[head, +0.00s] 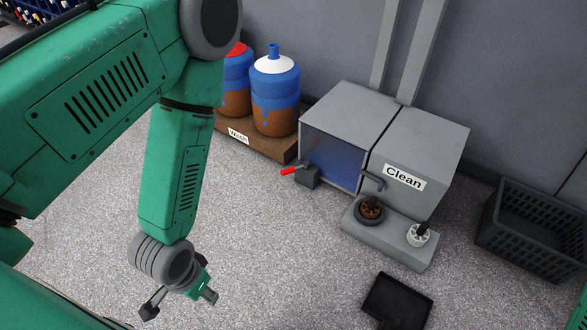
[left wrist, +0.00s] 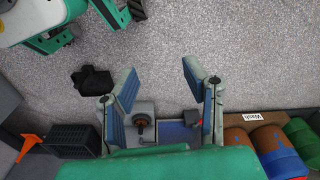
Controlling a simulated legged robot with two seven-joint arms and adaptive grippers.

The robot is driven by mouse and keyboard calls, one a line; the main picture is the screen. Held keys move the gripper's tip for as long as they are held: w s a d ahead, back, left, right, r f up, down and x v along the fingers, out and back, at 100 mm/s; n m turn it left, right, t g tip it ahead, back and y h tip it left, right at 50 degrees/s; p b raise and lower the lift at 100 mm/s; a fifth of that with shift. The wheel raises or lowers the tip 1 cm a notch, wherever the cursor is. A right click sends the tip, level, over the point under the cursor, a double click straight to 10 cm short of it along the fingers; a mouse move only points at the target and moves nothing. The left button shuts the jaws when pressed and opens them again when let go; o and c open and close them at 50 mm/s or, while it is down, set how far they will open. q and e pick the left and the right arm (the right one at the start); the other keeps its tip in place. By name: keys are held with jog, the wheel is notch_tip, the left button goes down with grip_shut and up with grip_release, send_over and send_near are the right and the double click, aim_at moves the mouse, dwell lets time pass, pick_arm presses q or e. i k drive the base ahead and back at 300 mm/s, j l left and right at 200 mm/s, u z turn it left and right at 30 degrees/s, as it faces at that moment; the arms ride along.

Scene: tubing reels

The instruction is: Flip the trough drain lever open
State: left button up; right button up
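The drain lever (head: 288,170) has a red handle pointing left from a dark grey block (head: 307,177) at the front left corner of the trough (head: 333,160). The trough is a grey box with a blue inside. My left gripper (head: 181,302) is open and empty, low over the floor, in front and to the left of the lever and well apart from it. In the left wrist view its two fingers (left wrist: 156,82) stand wide apart; the blue of the trough (left wrist: 174,133) shows beyond them, with the lever partly hidden near the right finger.
Blue and brown bottles (head: 275,100) stand on a brown base left of the trough. A grey block labelled Clean (head: 420,150) stands right of it, with a low plinth (head: 395,243) in front. A black crate (head: 535,225) and a dark tray (head: 398,300) lie right. Floor before the lever is clear.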

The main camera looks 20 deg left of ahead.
aim_at(306, 164)
jog(key=i+j+z, duration=0.1)
jog(key=i+j, duration=0.15)
jog(key=i+j+z, duration=0.25)
jog(key=i+j, duration=0.15)
jog(key=j, duration=0.2)
jog(key=i+j+z, duration=0.2)
jog(key=i+j, duration=0.2)
jog(key=j, duration=0.25)
jog(key=i+j+z, duration=0.15)
jog(key=j, duration=0.2)
jog(key=i+j+z, duration=0.1)
jog(key=j, duration=0.3)
jog(key=i+j+z, duration=0.1)
jog(key=i+j, duration=0.15)
jog(key=j, duration=0.15)
